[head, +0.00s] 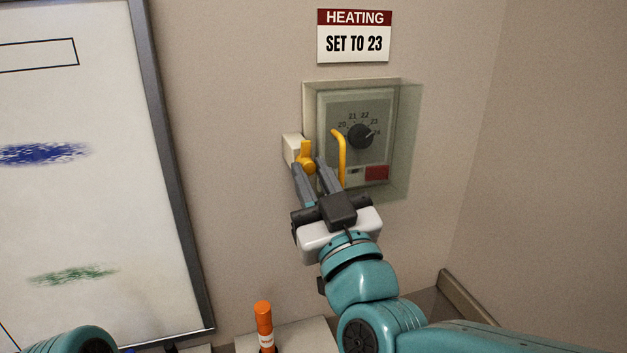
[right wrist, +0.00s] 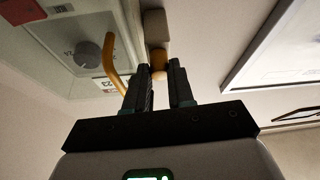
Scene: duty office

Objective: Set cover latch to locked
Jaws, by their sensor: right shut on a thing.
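The cover latch (head: 307,157) is a small yellow lever on a pale block (head: 291,148) at the left edge of the heating box. My right gripper (head: 311,169) is shut on the latch from below, with a finger on each side. In the right wrist view the latch (right wrist: 158,62) shows between the fingertips (right wrist: 160,74). The clear cover (head: 404,140) stands over the thermostat (head: 337,109), with a curved yellow handle (head: 340,152) just right of my fingers. No lock marking is readable. My left gripper is not in view.
The dial (head: 360,136) sits behind the clear cover, above a red patch (head: 377,172). A sign (head: 354,36) above reads "HEATING SET TO 23". A whiteboard (head: 100,200) hangs at left. An orange-capped cylinder (head: 263,320) stands below. The wall at right is clear.

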